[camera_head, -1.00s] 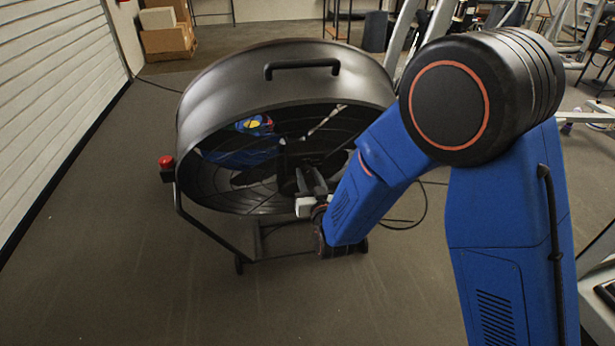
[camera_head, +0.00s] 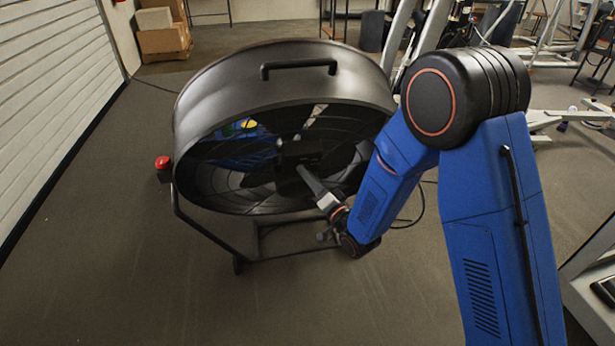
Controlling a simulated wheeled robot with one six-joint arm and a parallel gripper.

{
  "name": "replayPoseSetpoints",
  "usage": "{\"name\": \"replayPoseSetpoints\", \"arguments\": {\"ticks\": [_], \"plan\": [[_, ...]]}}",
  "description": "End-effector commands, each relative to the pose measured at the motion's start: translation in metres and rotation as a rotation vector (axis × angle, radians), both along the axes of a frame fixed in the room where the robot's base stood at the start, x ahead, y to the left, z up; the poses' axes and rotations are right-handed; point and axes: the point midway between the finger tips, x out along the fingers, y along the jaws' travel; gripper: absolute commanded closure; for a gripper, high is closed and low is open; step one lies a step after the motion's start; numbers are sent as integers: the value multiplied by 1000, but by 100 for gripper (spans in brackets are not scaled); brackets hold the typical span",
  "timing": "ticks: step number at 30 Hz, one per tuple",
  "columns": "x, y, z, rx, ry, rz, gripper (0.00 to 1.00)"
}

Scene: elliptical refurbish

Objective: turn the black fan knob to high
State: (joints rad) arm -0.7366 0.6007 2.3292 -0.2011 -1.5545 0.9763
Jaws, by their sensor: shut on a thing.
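The large black drum fan (camera_head: 285,85) stands on its floor frame in the middle of the head view, its round opening facing me. My gripper (camera_head: 303,170) reaches to the middle of the fan opening, with its fingers pointing up and left at the dark hub area. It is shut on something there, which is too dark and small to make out. The black fan knob cannot be told apart from the dark hub and my fingers.
A red round knob (camera_head: 163,162) sits on the left side of the fan's frame. A black handle (camera_head: 298,66) is on top of the drum. Cardboard boxes (camera_head: 163,38) stand at the back left. Gym equipment (camera_head: 562,115) is at the right. The floor (camera_head: 110,260) at left front is clear.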

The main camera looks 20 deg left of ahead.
Motion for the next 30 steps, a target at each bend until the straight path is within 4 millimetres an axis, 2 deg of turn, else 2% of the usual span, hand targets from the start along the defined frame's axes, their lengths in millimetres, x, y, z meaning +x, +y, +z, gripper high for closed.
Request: {"name": "replayPoseSetpoints", "arguments": {"ticks": [15,30], "plan": [[2,-1,-4,228,141,123,90],[3,-1,-3,259,159,139,90]]}}
